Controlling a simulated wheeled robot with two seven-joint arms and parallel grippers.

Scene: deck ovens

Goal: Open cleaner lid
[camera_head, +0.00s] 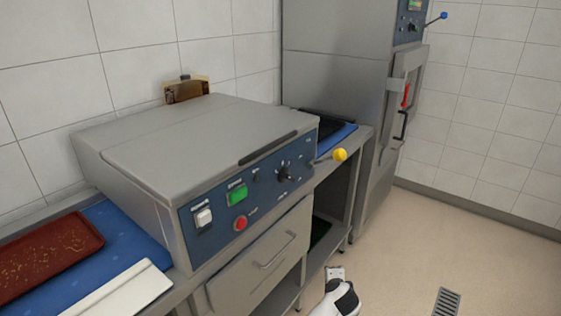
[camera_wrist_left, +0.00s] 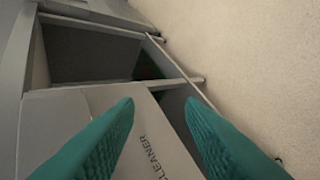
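The grey box-shaped machine (camera_head: 190,165) stands on the counter in the head view. Its flat top lid (camera_head: 195,140) is down, with a dark handle bar (camera_head: 268,149) along the front edge. In the left wrist view a pale panel (camera_wrist_left: 75,120) bears the word "CLEANER"; which face of the machine it is, I cannot tell. My left gripper (camera_wrist_left: 160,105) is open, its teal fingers apart with nothing between them, in front of that panel. At the bottom of the head view shows a white and black part of my arm; which arm, I cannot tell. My right gripper is not seen.
A blue control panel (camera_head: 218,205) and a drawer front (camera_head: 262,262) face forward. A yellow-knobbed lever (camera_head: 339,155) sticks out on the right. A brown tray (camera_head: 45,255) and white board (camera_head: 118,290) lie left. A tall oven (camera_head: 335,75) stands behind right. The floor (camera_head: 440,235) is open.

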